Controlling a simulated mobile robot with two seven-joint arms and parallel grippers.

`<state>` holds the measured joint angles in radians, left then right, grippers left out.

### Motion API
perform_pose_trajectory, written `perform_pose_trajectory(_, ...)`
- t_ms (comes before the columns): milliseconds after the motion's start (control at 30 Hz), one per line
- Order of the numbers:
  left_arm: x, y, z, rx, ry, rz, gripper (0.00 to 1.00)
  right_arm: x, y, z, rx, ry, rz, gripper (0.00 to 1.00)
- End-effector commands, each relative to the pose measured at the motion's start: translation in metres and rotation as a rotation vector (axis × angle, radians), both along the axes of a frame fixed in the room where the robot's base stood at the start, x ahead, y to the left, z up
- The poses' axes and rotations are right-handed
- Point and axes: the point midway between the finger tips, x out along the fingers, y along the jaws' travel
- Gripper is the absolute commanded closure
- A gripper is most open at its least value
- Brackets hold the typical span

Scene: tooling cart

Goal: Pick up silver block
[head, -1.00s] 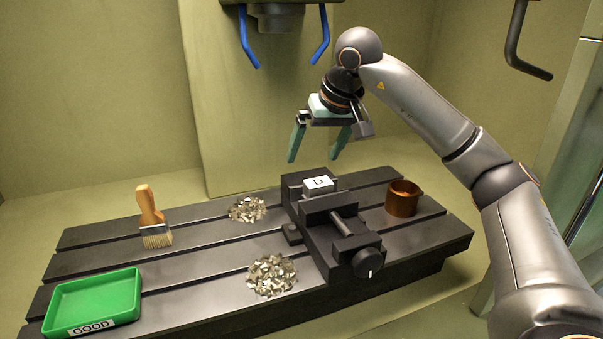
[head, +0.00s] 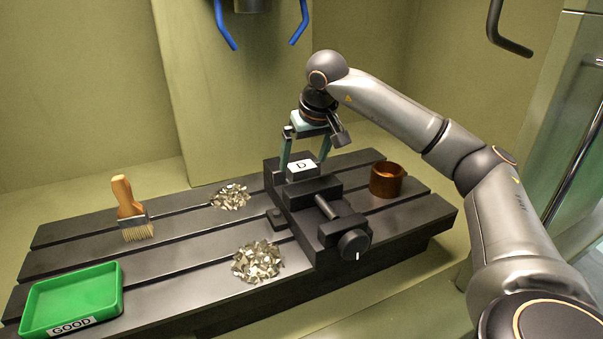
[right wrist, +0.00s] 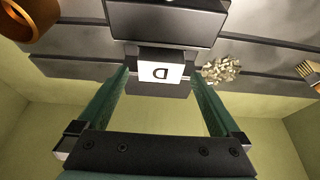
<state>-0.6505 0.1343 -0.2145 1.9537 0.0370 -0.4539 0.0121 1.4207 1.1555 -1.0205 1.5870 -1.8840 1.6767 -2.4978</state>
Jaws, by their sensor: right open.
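The silver block (head: 302,169), with a white top marked D, sits between the jaws of the black vise (head: 327,205). It also shows in the right wrist view (right wrist: 161,70), upside down, near the upper middle. My right gripper (head: 303,163) is open, its green fingers pointing down on either side of the block. In the right wrist view the fingertips (right wrist: 162,78) stand to the left and right of the block with gaps between. I cannot tell how low the tips are beside the vise jaw. My left gripper does not show.
A slotted black table (head: 190,259) carries the vise, two piles of metal chips (head: 257,261) (head: 230,196), a brush (head: 130,210) and a copper-brown cup (head: 386,180) right of the vise. A green tray (head: 70,300) labelled GOOD is at front left. Blue hooks (head: 225,25) hang above.

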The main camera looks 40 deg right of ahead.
Motion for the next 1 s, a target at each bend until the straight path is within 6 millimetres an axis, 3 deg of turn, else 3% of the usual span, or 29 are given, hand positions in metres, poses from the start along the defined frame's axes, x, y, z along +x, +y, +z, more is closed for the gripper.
perform_pose_trajectory(133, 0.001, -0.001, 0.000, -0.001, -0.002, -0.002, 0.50, 0.006, -0.002, -0.017, 0.001, 0.002, 0.000, 0.00)
perform_pose_trajectory(400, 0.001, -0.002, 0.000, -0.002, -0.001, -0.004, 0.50, 0.008, -0.002, -0.020, 0.001, 0.000, 0.000, 0.00)
perform_pose_trajectory(1000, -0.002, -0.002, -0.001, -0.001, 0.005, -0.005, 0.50, 0.008, -0.002, -0.019, 0.001, -0.001, 0.000, 0.66)
